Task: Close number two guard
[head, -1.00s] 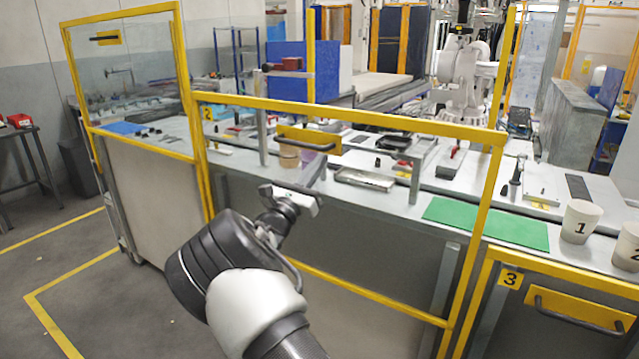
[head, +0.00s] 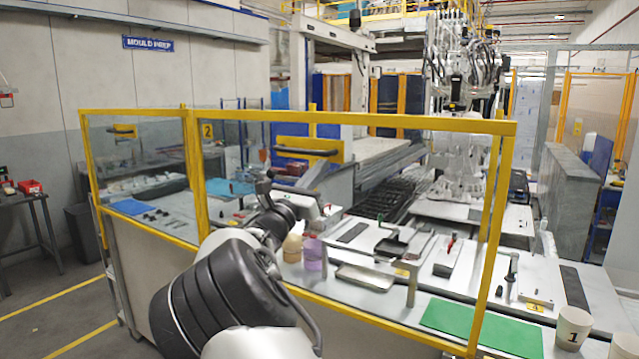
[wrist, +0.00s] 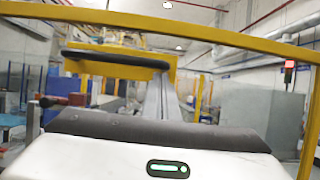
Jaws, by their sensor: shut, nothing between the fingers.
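The number two guard (head: 350,117) is a clear panel in a yellow frame with a 2 tag (head: 207,130) at its left post. It stands upright and raised, its lower rail near the bench's front edge. Its dark handle (head: 308,152) on a yellow plate is near the top rail. My gripper (head: 324,212) is below the handle in the head view, apart from it, shut and empty. In the wrist view the handle (wrist: 117,60) is above the pale gripper body; the fingertips are hard to make out.
Behind the panel, the bench holds a metal tray (head: 365,277), a purple cup (head: 313,253) and a green mat (head: 482,326). A cup marked 1 (head: 573,327) stands at right. Another yellow-framed panel (head: 135,185) adjoins at left. Floor at lower left is clear.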

